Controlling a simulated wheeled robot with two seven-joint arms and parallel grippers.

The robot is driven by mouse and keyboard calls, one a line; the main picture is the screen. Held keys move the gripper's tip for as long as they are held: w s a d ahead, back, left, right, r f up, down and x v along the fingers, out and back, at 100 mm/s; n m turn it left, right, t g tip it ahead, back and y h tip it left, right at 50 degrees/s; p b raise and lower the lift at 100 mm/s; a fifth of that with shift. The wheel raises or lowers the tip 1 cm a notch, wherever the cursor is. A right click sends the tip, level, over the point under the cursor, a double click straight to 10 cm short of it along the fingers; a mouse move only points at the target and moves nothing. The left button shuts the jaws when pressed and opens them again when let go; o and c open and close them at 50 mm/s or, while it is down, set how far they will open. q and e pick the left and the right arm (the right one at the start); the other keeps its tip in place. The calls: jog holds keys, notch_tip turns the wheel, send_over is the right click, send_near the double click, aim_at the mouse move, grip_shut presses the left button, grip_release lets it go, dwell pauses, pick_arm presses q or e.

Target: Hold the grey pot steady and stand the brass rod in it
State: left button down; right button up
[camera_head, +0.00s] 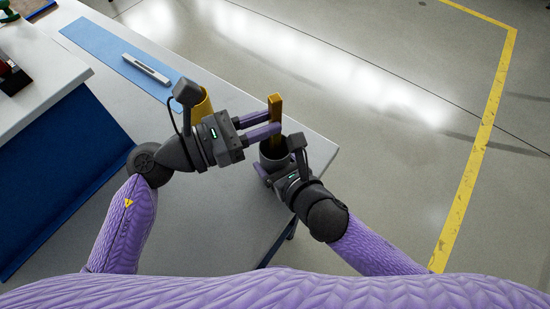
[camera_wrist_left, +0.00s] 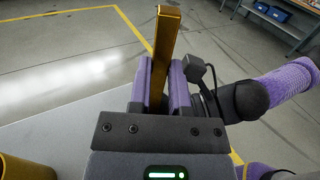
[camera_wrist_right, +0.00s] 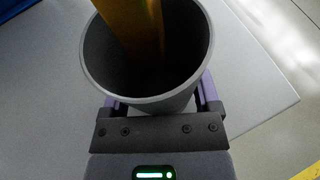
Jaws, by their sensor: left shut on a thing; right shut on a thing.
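The brass rod (camera_head: 274,108) is upright between the fingers of my left gripper (camera_head: 262,126), which is shut on it. The rod also shows in the left wrist view (camera_wrist_left: 164,50), with its top above the fingers. The grey pot (camera_head: 267,160) stands near the table's right corner. My right gripper (camera_head: 275,172) is shut on the pot. In the right wrist view the pot (camera_wrist_right: 92,72) is open at the top, and the rod (camera_wrist_right: 135,22) reaches into its mouth, slightly tilted in that view. Whether the rod's lower end touches the pot's floor cannot be told.
A yellow container (camera_head: 204,103) stands behind my left wrist. A blue mat (camera_head: 98,47) with a grey bar (camera_head: 146,68) lies at the back left of the white table (camera_head: 225,225). The table's right edge is close to the pot. A blue-sided bench (camera_head: 50,175) stands at left.

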pick_arm(q)
jog(key=shift+f, duration=0.5)
jog(key=shift+c, duration=2.4)
grip_release()
jog(key=v, duration=1.2)
pick_arm(e)
jog(key=o, duration=1.2)
jog(key=shift+c, duration=0.2)
